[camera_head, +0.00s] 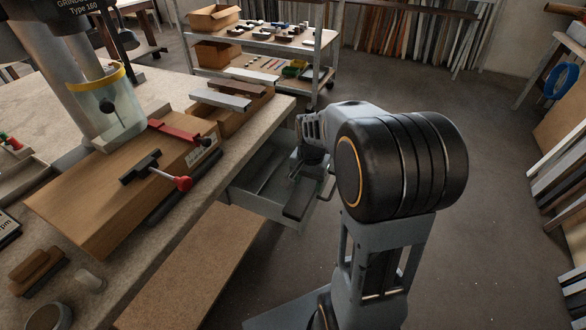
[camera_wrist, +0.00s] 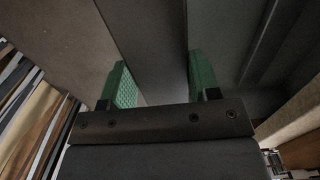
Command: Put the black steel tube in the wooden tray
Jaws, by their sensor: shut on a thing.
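The black steel tube (camera_head: 299,202) is a dark bar at the right end of the open drawer under the bench. My gripper (camera_head: 306,178) is at that drawer, partly hidden by my own arm. In the wrist view, the green pads of my gripper (camera_wrist: 161,84) are shut on the tube (camera_wrist: 150,45), a dark grey band running up between them. I cannot tell whether the tube still touches the drawer. The wooden tray (camera_head: 231,121) stands at the bench's far right corner, with grey and brown profiles on it.
The grey drawer (camera_head: 252,208) juts out from the bench. A wooden board (camera_head: 110,205) with a red-handled clamp (camera_head: 160,172) lies on the bench, left of the tray, beside a machine column. A shelf trolley (camera_head: 270,50) stands behind. The floor at right is open.

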